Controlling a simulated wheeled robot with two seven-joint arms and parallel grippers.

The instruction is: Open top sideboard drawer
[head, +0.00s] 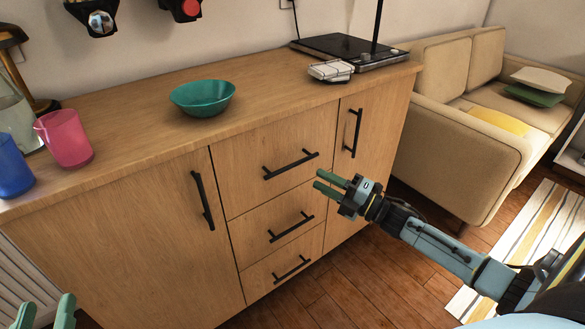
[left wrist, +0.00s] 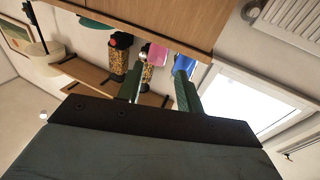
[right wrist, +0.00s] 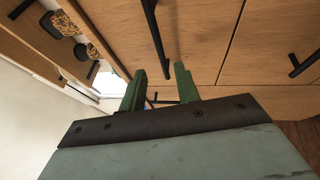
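The wooden sideboard has a middle stack of drawers. The top sideboard drawer (head: 262,168) is shut, with a black bar handle (head: 291,164) across its front. My right gripper (head: 324,181) is open and empty, in front of the drawer stack, just right of and a little below the top handle in the head view. In the right wrist view its fingers (right wrist: 158,85) are apart with nothing between them, and black handles show beyond. My left gripper (head: 45,312) is at the bottom left corner, open and empty; its fingers are apart in the left wrist view (left wrist: 160,90).
Two lower drawers (head: 290,229) and the side doors (head: 130,240) are shut. On the sideboard top are a teal bowl (head: 203,97), a pink cup (head: 65,139), a blue cup (head: 12,166) and a turntable (head: 348,48). A beige sofa (head: 465,150) stands at right.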

